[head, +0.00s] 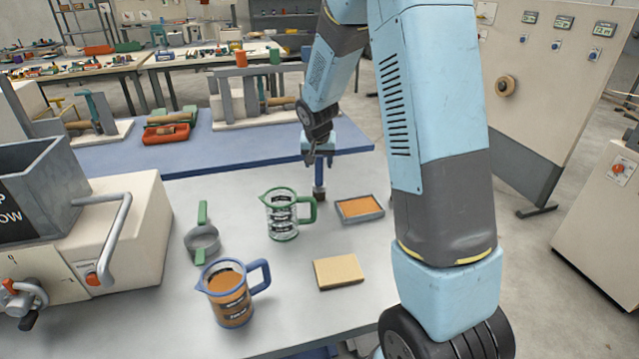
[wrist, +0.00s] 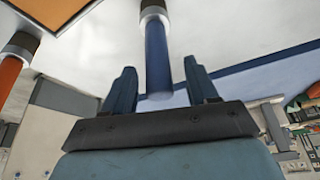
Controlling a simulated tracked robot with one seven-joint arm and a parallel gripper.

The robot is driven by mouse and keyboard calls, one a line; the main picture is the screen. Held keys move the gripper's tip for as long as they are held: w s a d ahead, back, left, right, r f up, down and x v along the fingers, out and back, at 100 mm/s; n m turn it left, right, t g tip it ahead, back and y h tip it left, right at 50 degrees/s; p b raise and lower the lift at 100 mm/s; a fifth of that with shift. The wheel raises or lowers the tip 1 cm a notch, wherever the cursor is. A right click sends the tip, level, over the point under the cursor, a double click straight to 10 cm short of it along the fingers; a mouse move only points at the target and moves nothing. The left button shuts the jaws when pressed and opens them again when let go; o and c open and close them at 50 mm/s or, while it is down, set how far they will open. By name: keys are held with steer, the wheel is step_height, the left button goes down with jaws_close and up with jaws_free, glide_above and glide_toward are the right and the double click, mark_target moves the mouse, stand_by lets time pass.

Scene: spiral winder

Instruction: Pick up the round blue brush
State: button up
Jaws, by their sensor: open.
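The round blue brush (head: 319,178) stands upright on the grey table, dark end down, behind the green-handled jug. In the wrist view, the blue brush (wrist: 157,50) shows its blue handle, a pale band and a dark end. My gripper (head: 318,153) is over the top of the brush in the head view. In the wrist view, my gripper (wrist: 158,74) is open, with one finger on each side of the blue handle. I cannot tell whether either finger touches it.
An orange-handled brush (wrist: 10,72) stands to the left in the wrist view. A green-handled jug (head: 282,218), a tray with orange contents (head: 360,217), a tan block (head: 338,272), a blue-handled jug (head: 228,300) and a green-handled strainer (head: 203,240) are on the table.

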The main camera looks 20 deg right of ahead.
mark_target(319, 178)
steer(key=x, duration=0.3)
steer(key=shift+f, duration=0.15)
steer(key=c, duration=1.1)
